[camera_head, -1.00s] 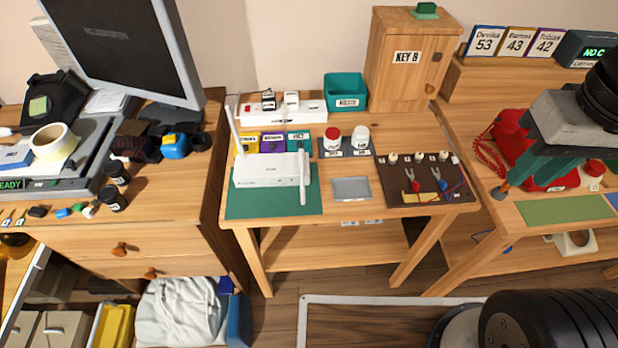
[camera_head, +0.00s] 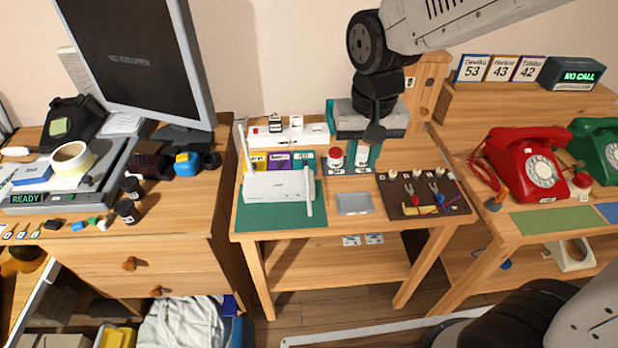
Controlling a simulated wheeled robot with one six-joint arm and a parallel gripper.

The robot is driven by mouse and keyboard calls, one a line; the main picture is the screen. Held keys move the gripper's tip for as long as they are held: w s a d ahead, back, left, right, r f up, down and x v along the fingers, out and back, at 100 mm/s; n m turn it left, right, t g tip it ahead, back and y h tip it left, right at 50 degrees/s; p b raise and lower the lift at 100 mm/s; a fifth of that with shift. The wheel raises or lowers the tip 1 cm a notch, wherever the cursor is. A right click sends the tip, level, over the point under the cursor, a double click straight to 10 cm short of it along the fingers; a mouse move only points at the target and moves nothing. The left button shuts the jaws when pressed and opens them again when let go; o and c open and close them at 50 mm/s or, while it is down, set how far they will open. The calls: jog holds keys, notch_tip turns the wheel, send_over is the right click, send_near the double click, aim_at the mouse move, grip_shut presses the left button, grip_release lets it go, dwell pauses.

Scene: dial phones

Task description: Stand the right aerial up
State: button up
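The white router (camera_head: 278,186) stands on a green mat (camera_head: 255,217) on the middle desk. Its left aerial (camera_head: 246,150) points up, leaning slightly left. Its right aerial (camera_head: 309,192) hangs down along the router's right front edge. My gripper (camera_head: 366,152) is above the back of the middle desk, right of the router and apart from both aerials. Its grey body hides most of the teal bin, and its teal and dark finger parts overlap the white-lidded jar in the picture. Whether the fingers are spread is unclear.
A red-lidded jar (camera_head: 335,157) stands right of the router. A grey plate (camera_head: 354,203) and a dark wiring board (camera_head: 424,193) lie farther right. The wooden key cabinet (camera_head: 428,85) is behind my arm. A large monitor (camera_head: 135,55) stands on the left desk.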

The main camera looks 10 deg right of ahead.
send_over(310, 209)
notch_tip(310, 209, down, 9)
jog(key=shift+f, duration=4.55)
jog(key=c, duration=0.4)
jog(key=shift+r, duration=0.1)
